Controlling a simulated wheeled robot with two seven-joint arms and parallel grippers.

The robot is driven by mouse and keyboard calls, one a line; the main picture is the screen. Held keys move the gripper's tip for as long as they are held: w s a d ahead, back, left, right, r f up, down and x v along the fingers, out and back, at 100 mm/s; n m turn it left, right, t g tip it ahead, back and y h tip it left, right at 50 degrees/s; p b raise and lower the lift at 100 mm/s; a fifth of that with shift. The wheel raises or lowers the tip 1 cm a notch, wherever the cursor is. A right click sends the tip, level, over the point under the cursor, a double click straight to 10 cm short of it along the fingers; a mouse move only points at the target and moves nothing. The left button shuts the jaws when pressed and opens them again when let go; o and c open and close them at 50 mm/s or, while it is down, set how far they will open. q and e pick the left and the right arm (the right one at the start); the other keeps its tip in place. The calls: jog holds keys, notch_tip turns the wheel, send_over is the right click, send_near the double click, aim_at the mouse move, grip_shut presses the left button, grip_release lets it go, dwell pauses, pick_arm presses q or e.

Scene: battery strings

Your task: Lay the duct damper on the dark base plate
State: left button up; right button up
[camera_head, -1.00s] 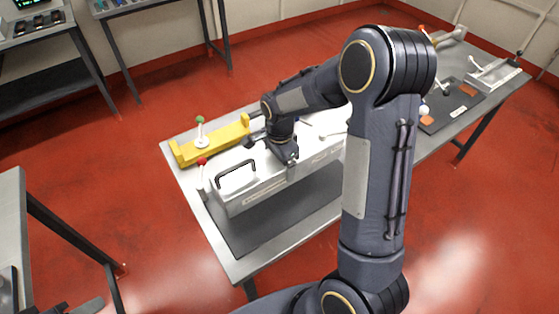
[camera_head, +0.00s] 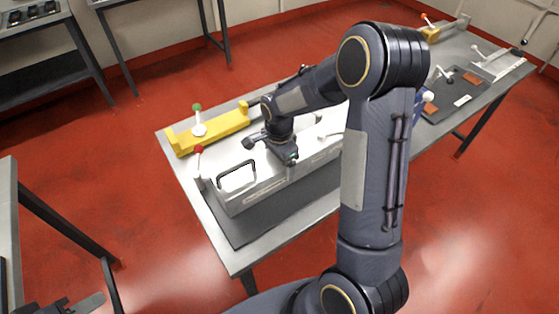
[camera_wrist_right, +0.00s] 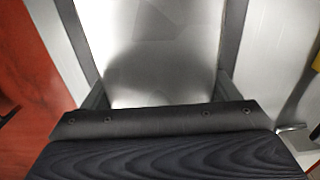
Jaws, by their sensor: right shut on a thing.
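The duct damper, a long silver box (camera_head: 262,186) with a black handle at its left end, is at the table's near end. My right gripper (camera_head: 288,157) is shut on its upper part near the middle. In the right wrist view the damper's silver surface (camera_wrist_right: 165,50) fills the space between the fingers. The dark base plate (camera_head: 255,226) shows below the damper's front side; the rest is hidden under it. I cannot tell if the damper touches the plate. Part of my left gripper (camera_head: 75,305) shows at the bottom left edge, away from the table.
A yellow bracket (camera_head: 210,130) with a green-knobbed lever stands behind the damper. A red-knobbed lever (camera_head: 198,165) stands close to the damper's left end. Another dark plate (camera_head: 455,95) with small parts lies at the table's far right.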

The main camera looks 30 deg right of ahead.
jog(key=shift+f+b, duration=0.55)
jog(key=o, duration=1.5)
jog(key=shift+o, duration=0.2)
notch_tip(320, 180, up, 7)
jog(key=shift+r, duration=0.55)
jog(key=s+a+r+n+t+y, duration=0.1)
jog(key=s+a+r+n+t, duration=0.1)
jog(key=s+n, duration=0.3)
jog(key=s+a+r+n+t+y, duration=0.1)
jog(key=s+a+r+n, duration=0.1)
jog(key=s+n, duration=0.3)
jog(key=s+a+r+n+t+y, duration=0.1)
jog(key=s+r+n, duration=0.3)
jog(key=s, duration=0.8)
jog(key=shift+a+n+t+y, duration=0.4)
jog(key=shift+a+n+t, duration=0.4)
jog(key=shift+a, duration=0.05)
